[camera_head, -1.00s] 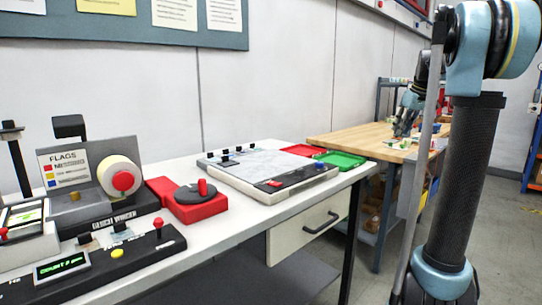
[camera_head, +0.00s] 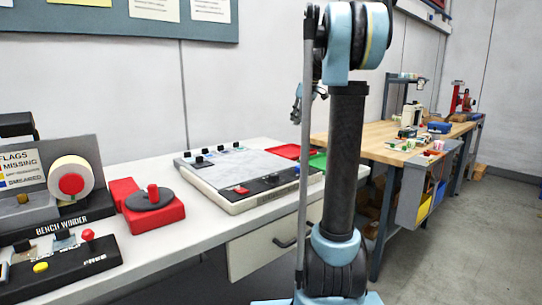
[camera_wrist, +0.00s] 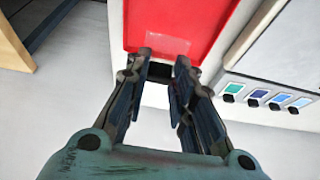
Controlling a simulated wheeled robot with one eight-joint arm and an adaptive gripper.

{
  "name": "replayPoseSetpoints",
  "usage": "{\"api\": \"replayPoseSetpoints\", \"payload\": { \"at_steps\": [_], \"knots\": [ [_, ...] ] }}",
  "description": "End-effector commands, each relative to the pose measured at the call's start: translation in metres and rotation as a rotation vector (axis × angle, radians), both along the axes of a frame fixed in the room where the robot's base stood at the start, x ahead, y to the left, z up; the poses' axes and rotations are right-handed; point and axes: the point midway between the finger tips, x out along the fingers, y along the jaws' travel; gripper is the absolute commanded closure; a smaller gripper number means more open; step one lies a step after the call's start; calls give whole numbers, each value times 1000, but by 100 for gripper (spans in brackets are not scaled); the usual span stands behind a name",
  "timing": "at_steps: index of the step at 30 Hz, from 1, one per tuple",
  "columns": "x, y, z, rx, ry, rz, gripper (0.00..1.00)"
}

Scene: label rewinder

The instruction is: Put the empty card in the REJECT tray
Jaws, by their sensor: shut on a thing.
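The red tray (camera_head: 286,151), presumably the REJECT tray, sits at the back right of the white bench in the head view. In the wrist view the red tray (camera_wrist: 205,22) fills the top middle. My gripper (camera_wrist: 165,68) has its fingertips over the tray's near edge. Its fingers look narrowed with a small gap. A faint, see-through pale rectangle (camera_wrist: 166,43) shows just beyond the fingertips against the red; it appears to be the empty card in their grip. A dark patch between the fingers is unclear. My arm hides part of the tray area in the head view.
A green tray (camera_head: 318,162) lies beside the red one, partly behind my arm. A flat grey-topped panel (camera_head: 240,170) with knobs stands left of the trays; a row of coloured windows (camera_wrist: 265,97) shows in the wrist view. A wooden table (camera_head: 395,150) stands to the right.

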Motion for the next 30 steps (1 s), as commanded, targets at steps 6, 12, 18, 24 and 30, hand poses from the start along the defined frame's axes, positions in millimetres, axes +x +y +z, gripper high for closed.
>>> {"api": "replayPoseSetpoints", "payload": {
  "at_steps": [6, 12, 18, 24, 30],
  "knots": [
    [0, 14, 0, 1, 0, 17, 91],
    [1, 25, -1, 1, 1, 29, 91],
    [9, 38, -23, 1, 0, 33, 91],
    [12, 43, -53, 0, 0, 28, 91],
    [12, 43, -83, 0, 0, 29, 91]
  ]
}}
